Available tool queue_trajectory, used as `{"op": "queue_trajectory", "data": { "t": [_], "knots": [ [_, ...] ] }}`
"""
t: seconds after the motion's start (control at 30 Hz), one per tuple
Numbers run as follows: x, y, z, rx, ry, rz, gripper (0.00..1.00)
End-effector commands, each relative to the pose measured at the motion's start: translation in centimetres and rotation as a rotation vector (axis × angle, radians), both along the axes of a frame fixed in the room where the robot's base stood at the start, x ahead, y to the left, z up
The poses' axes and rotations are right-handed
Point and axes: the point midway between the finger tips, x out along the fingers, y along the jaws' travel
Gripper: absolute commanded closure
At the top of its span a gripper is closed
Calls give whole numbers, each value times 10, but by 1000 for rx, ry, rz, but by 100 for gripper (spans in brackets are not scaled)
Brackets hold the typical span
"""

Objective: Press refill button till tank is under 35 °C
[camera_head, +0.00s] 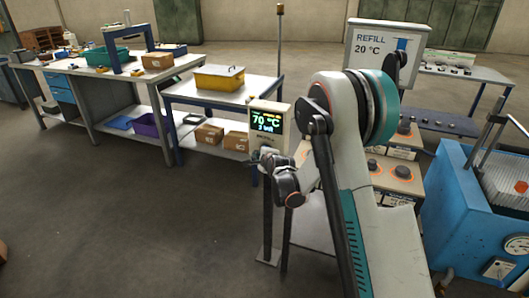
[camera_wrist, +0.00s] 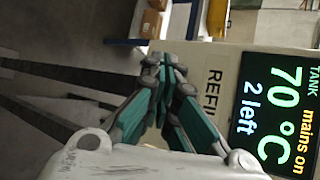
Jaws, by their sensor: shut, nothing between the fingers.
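The tank display (camera_head: 267,121) is on a post-mounted panel in the head view and reads 70 °C. In the wrist view the display (camera_wrist: 277,115) lies turned on its side and reads "TANK", "mains on", 70 °C and "2 left". Beside it the panel (camera_wrist: 222,65) carries lettering that starts "REFI"; the rest is behind my gripper. My gripper (camera_wrist: 165,65) is shut and empty, with its fingers in front of the panel. In the head view my gripper (camera_head: 272,161) is just below the display. The refill button is not seen clearly; contact cannot be told.
A sign (camera_head: 374,42) reading "REFILL 20 °C" stands at the upper right. A yellow bin (camera_head: 219,77) sits on a bench left of the panel. A blue machine (camera_head: 465,215) stands at the right.

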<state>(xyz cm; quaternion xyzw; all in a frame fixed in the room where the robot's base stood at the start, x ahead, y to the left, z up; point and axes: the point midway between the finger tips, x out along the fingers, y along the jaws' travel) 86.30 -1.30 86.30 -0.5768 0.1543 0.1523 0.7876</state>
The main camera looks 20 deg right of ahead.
Motion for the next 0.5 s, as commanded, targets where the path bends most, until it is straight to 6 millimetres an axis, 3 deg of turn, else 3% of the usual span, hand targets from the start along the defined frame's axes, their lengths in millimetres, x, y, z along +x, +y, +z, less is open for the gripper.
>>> {"op": "queue_trajectory", "data": {
  "t": [0.5],
  "knots": [
    [4, -3, 0, 0, 0, 0, 100]
  ]
}}
